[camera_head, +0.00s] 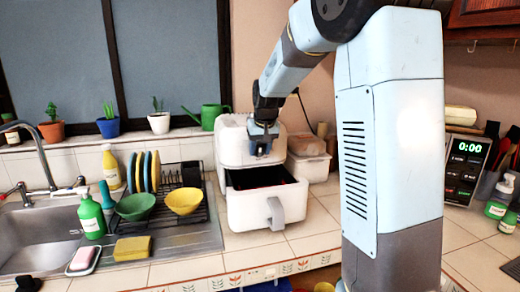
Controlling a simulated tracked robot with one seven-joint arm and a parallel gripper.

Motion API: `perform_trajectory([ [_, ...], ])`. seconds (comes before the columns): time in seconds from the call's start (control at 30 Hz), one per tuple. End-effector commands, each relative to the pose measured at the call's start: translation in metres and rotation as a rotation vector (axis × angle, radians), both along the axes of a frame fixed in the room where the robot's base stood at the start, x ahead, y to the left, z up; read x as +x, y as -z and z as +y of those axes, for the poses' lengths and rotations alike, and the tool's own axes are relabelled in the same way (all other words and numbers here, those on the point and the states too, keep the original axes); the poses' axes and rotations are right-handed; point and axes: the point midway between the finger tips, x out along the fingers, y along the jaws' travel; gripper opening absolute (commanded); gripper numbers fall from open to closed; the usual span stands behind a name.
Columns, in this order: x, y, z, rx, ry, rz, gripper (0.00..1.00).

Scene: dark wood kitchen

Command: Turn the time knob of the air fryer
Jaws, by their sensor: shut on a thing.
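The white air fryer (232,145) stands on the tiled counter, left of my arm's column. Its drawer (250,212) is pulled out toward the front, with a grey handle (276,212) and a dark inside. My gripper (262,149) is at the upper front of the air fryer, pointing down at its face. It is shut on what appears to be the time knob, which the fingers mostly hide. The knob's angle cannot be told.
Left are a dish rack (180,208) with plates, a green bowl (136,206), a yellow bowl (184,201) and a sink (40,235). A lidded container (309,165) stands close right of the fryer. The open drawer juts out below my gripper.

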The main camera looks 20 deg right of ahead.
Motion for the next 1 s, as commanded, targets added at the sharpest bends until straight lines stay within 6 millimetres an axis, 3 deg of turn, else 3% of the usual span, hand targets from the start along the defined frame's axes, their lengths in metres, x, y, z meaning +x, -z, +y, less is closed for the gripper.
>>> perform_trajectory([
  [0.37,0.000,0.000,-0.007,0.180,0.007,-0.001,0.14],
  [1.0,0.000,0.007,-0.019,0.726,0.007,-0.002,0.14],
])
